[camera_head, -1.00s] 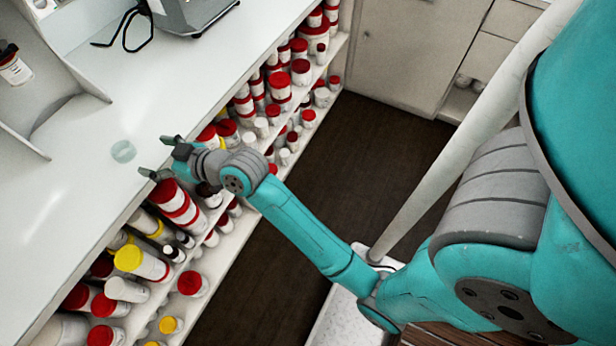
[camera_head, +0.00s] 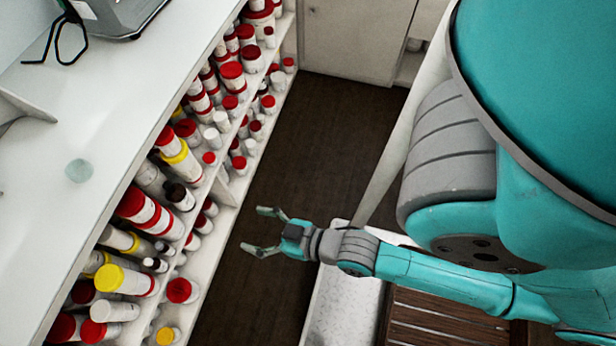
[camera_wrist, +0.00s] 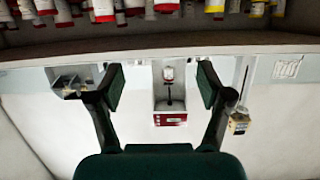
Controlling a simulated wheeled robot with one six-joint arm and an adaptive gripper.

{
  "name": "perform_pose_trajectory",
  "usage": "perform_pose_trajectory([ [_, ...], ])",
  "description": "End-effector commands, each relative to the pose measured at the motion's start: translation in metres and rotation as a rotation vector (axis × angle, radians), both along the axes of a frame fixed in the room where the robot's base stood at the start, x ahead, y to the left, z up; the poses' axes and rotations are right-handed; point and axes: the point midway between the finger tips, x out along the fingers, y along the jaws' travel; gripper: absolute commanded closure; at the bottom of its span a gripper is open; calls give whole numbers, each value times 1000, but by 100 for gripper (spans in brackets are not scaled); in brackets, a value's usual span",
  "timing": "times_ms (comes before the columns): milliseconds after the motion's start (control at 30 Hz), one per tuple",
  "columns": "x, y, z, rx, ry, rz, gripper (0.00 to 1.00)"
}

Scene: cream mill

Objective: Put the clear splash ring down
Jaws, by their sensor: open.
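The clear splash ring (camera_head: 79,171) is a small, pale greenish, see-through disc. It lies flat on the white counter (camera_head: 110,110) at the left of the head view, a little in from the counter's front edge. My gripper (camera_head: 262,231) is open and empty. It hangs over the dark floor, off the counter and well to the right of the ring, with the shelves between them. In the wrist view my open fingers (camera_wrist: 160,88) show with nothing between them. I cannot make out the ring in the wrist view.
Open shelves (camera_head: 225,190) under the counter hold many red-, yellow- and white-capped jars. The dark floor (camera_head: 320,130) beside the shelves is clear.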

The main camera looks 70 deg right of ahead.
Motion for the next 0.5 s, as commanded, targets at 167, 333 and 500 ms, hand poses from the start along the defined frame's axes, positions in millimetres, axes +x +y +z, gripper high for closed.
perform_pose_trajectory([
  [167,-62,3,12,-12,11,4,22],
  [333,-105,6,30,-21,11,18,22],
  [500,-127,8,44,-25,7,31,22],
])
